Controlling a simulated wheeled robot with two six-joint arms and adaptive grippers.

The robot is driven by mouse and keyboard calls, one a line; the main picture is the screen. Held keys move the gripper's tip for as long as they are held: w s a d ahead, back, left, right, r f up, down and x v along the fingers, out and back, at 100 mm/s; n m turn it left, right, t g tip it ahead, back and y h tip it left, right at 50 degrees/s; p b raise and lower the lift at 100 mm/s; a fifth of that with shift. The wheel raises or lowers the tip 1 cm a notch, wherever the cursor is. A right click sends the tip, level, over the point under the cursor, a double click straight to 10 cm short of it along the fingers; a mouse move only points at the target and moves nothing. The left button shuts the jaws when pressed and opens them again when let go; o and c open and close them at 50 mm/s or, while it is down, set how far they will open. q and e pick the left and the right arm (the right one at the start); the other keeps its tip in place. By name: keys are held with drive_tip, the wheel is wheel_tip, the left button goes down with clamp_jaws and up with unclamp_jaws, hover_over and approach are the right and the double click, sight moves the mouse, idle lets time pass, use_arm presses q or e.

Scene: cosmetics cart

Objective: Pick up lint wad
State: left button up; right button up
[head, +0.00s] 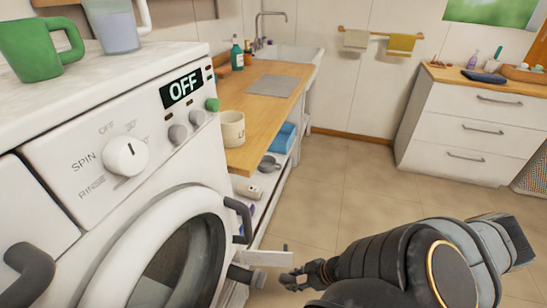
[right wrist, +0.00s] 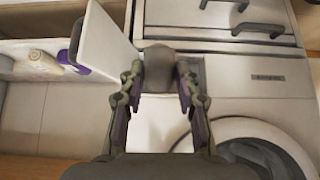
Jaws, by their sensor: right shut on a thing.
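My right gripper (head: 293,277) is low in front of the washing machine, close to a small open white flap (head: 265,258). In the right wrist view the gripper (right wrist: 160,80) is shut on a grey-brown rounded lump, the lint wad (right wrist: 160,62), held between its two fingertips. The flap (right wrist: 104,48) stands open just left of the fingers there. A grey recessed panel shows right behind the lump; I cannot tell whether the lump is clear of it. The wad cannot be made out in the head view. My left gripper is not in view.
The washing machine (head: 130,190) fills the left, with a round door (head: 180,262) and dark handles jutting out. A green mug (head: 30,50) stands on top. A wooden counter (head: 255,110) with a cream mug (head: 231,128) is behind. Open floor (head: 350,200) lies to the right.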

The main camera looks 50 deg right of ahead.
drive_tip(key=shift+s+d+r+g+h+p, duration=0.2)
drive_tip(key=shift+s+d+r+g+p, duration=0.15)
drive_tip(key=shift+s+g+p, duration=0.35)
drive_tip(key=shift+s+d+r+g+h+p, duration=0.25)
drive_tip(key=shift+s+r+g+p, duration=0.1)
drive_tip(key=shift+s+p, duration=0.5)
drive_tip(key=shift+s+d+r+g+h+p, duration=0.15)
drive_tip(key=shift+s+d+r+g+p, duration=0.15)
drive_tip(key=shift+s+g+p, duration=0.45)
